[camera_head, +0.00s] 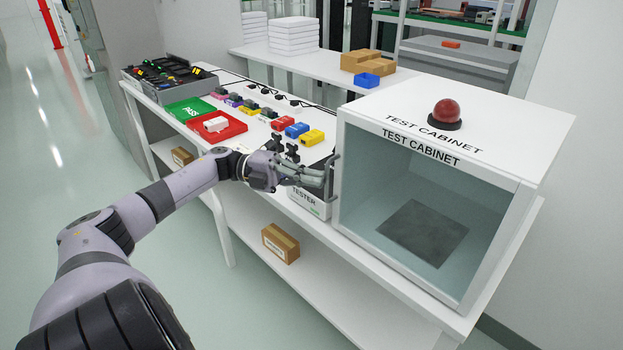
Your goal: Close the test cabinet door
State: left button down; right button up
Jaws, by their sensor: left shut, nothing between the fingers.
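The white test cabinet (545,135) stands on the right end of the bench, with a red dome lamp (446,112) on top. Its pale-framed, see-through front (400,185) shows a dark mat inside. The front appears to lie across the opening; I cannot tell whether a small gap is left. A grey upright handle (333,178) is at its left edge. My left gripper (322,178) is shut and empty, its fingertips right beside the handle. I cannot tell whether they touch it. My right gripper is out of view.
Below my left gripper is a white tester box (309,201). Coloured blocks, a red tray (232,130) and a green PASS tray (188,108) lie left along the bench. A cardboard box (281,243) is on the lower shelf. The floor in front is clear.

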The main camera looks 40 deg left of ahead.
pick_arm(q)
jog(key=shift+w+r, duration=0.1)
jog(key=shift+w, duration=0.15)
jog(key=shift+a, duration=0.15)
jog(key=v, duration=1.2)
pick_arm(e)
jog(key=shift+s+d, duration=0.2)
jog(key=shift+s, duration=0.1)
